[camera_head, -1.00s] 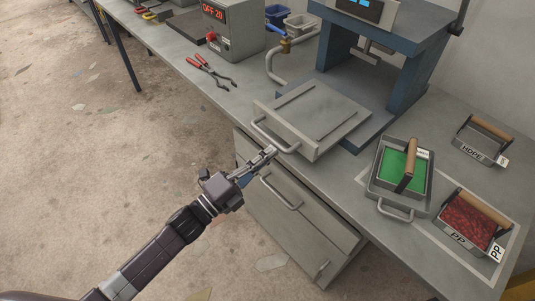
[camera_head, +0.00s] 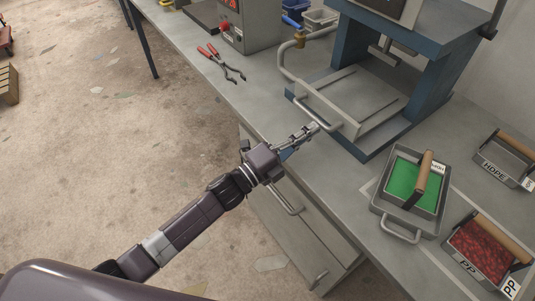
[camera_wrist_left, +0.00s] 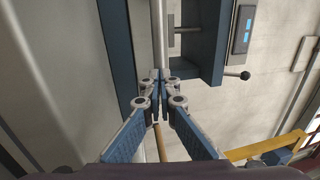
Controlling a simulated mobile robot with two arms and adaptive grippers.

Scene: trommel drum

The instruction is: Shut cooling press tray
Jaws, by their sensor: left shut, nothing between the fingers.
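The grey cooling press tray (camera_head: 372,97) sits mostly between the blue uprights of the press (camera_head: 438,85). Its front bar handle (camera_head: 322,112) faces the lower left. My left gripper (camera_head: 313,129) is shut and empty, with its tips at the handle end of the tray. I cannot tell whether they touch it. The left wrist view shows the closed fingertips (camera_wrist_left: 158,80) below a pale vertical bar (camera_wrist_left: 158,32). The press's blue frame (camera_wrist_left: 203,50) is to their right there. My right gripper is not in view.
Red-handled tongs (camera_head: 221,62) lie on the bench left of the press. A mould with green material (camera_head: 400,207) stands at the right, near a PP mould with red material (camera_head: 482,250) and an HDPE mould (camera_head: 500,162). Drawers (camera_head: 300,240) are below the bench.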

